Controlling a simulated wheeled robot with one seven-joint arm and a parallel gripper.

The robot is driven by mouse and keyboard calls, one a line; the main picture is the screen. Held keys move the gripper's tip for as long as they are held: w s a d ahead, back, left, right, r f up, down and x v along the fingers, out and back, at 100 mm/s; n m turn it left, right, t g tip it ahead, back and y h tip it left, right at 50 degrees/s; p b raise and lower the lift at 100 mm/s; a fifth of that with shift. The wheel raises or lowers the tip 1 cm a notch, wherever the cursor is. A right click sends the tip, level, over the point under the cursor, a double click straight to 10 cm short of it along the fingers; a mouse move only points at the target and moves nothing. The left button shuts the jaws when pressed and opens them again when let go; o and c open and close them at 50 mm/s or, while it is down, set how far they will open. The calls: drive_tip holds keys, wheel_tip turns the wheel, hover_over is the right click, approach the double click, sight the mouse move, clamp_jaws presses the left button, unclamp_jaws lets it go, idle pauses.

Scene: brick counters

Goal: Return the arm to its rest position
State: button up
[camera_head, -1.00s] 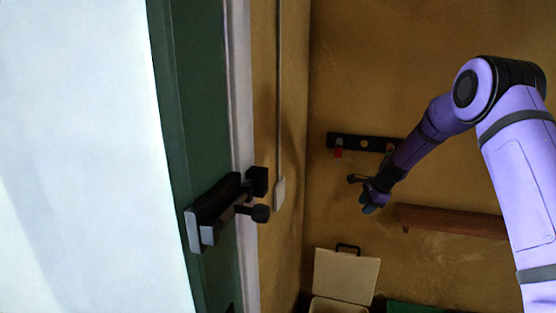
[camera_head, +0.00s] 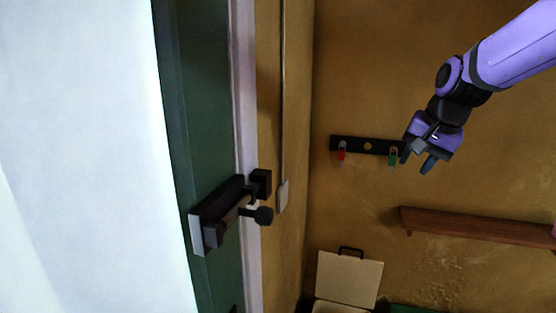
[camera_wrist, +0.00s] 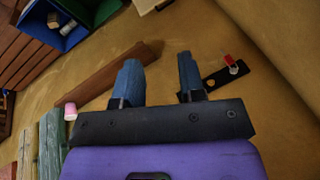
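My purple arm reaches in from the upper right in the head view. My gripper (camera_head: 420,161) is in front of the back wall, by the right end of the black key rack. Its two blue-grey fingers are apart. In the wrist view my gripper (camera_wrist: 160,82) shows the same fingers spread, with nothing between them but wall and part of a brown shelf behind.
The black rack (camera_head: 367,146) carries a red-tagged item (camera_head: 341,155) and a green-tagged item (camera_head: 393,159). A brown shelf (camera_head: 478,227) is below right. An open cream box (camera_head: 348,279) stands low. A dark latch (camera_head: 222,210) sits on the green door (camera_head: 208,120) at left.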

drive_tip(key=s+d+n+h, duration=0.1)
drive_tip(key=s+n, duration=0.5)
drive_tip(key=s, duration=1.8)
drive_tip(key=shift+s+d+r+n+t+h, duration=0.2)
drive_tip(key=shift+s+r+n+t+h, duration=0.1)
drive_tip(key=shift+s+n+t, duration=0.1)
drive_tip(key=shift+w, duration=0.1)
